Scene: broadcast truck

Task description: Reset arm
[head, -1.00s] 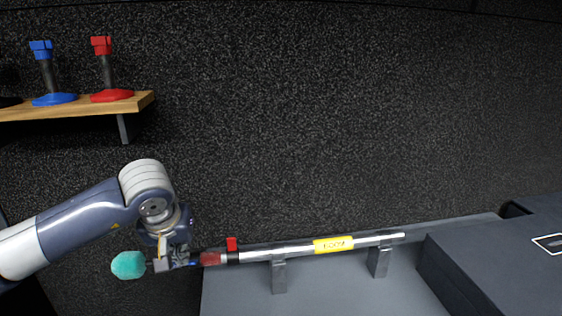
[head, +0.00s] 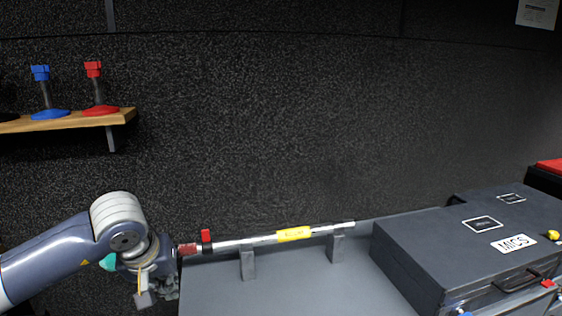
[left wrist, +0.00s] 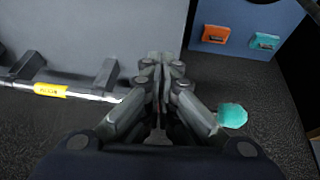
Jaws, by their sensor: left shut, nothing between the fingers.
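My left gripper (head: 146,298) is low at the left of the head view, in front of the left end of a silver boom pole. In the left wrist view its fingers (left wrist: 166,62) are shut together with nothing between them. The boom pole (head: 265,239) has a yellow label and rests across two grey supports; it also shows at the left of the left wrist view (left wrist: 95,97). A teal foam ball (head: 108,262) is partly hidden behind my left arm, and it shows clear of the fingers in the left wrist view (left wrist: 232,116). My right gripper is not in view.
A wooden shelf (head: 70,121) holds a blue stand (head: 46,92) and a red stand (head: 98,90). A large dark case (head: 470,250) marked MICS sits at the right of the grey counter (head: 300,285). The left wrist view shows orange (left wrist: 215,34) and teal (left wrist: 264,41) tags on a blue panel.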

